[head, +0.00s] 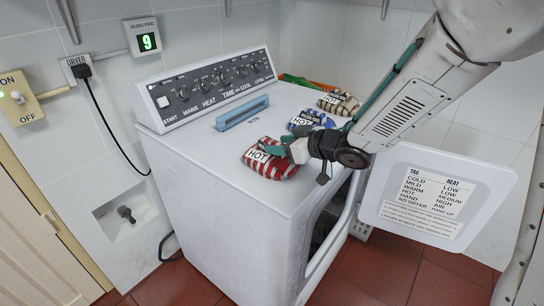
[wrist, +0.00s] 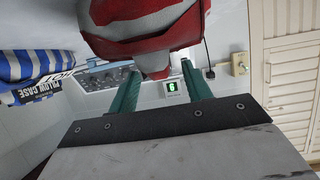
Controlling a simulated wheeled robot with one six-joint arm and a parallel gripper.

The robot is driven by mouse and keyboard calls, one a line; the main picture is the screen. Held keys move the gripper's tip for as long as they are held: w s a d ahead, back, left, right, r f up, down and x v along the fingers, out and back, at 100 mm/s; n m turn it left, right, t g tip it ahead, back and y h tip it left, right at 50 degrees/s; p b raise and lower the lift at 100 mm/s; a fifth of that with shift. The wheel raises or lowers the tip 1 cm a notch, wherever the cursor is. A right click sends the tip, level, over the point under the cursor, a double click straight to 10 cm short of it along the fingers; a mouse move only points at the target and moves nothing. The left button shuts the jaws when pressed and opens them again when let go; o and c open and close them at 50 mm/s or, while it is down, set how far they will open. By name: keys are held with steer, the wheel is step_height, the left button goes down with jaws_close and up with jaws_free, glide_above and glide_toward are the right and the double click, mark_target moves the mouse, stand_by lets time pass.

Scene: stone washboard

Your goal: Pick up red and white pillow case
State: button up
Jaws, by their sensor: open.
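The red and white striped pillow case (head: 282,171) lies folded on the near top edge of the white dryer, with a tag reading HOT. In the wrist view the red and white cloth (wrist: 150,28) fills the upper middle, close to the fingers. My gripper (head: 272,150) is at the pillow case, with a green finger over its top. In the wrist view my gripper (wrist: 157,75) has its two green fingers spread apart, with the cloth in front of and between them. I cannot tell whether they touch it.
The dryer (head: 210,185) carries a blue and white folded cloth (head: 311,118), a brown striped one (head: 339,102) and a light blue bar (head: 242,112). Its control panel (head: 215,85) rises at the back. The dryer door (head: 437,195) hangs open at the right.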

steer(key=x, duration=0.3)
steer(key=shift+w+a, duration=0.2)
steer(key=shift+a, duration=0.1)
jaws_close()
